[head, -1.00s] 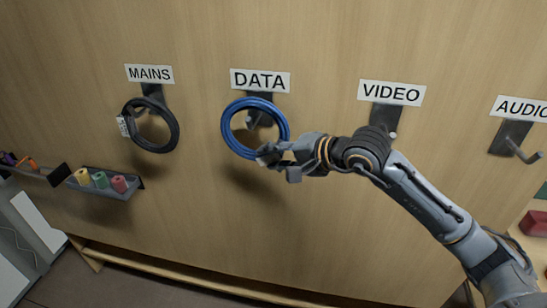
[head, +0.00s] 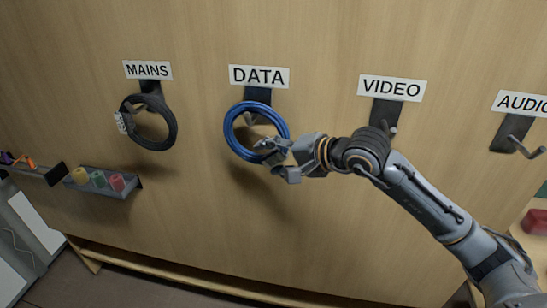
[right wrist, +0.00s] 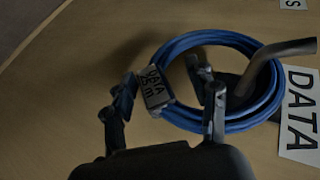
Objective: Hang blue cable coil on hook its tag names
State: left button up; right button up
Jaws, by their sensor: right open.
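The blue cable coil (head: 230,128) hangs at the hook under the DATA sign (head: 259,76). In the right wrist view the hook's bent arm (right wrist: 268,64) passes through the loop of the coil (right wrist: 182,45). The coil's tag (right wrist: 155,88) reads DATA and 25 m. My right gripper (head: 279,161) is at the coil's lower right edge. In the right wrist view its fingers (right wrist: 168,92) are spread, one on each side of the tag and the coil's near edge. My left gripper is not in view.
A black coil (head: 126,106) hangs under the MAINS sign (head: 148,70). The VIDEO hook (head: 387,113) and AUDIO hook (head: 513,133) are bare. A small shelf (head: 120,190) with coloured rolls is at lower left. The wall below the coil is clear.

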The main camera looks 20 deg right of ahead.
jog(key=shift+f, duration=0.1)
jog(key=v, duration=1.2)
jog(key=s+a+b, duration=0.4)
jog(key=s+b, duration=0.2)
jog(key=b, duration=0.5)
jog(key=shift+s+a, duration=0.2)
jog(key=shift+s, duration=0.1)
dwell(0.5)
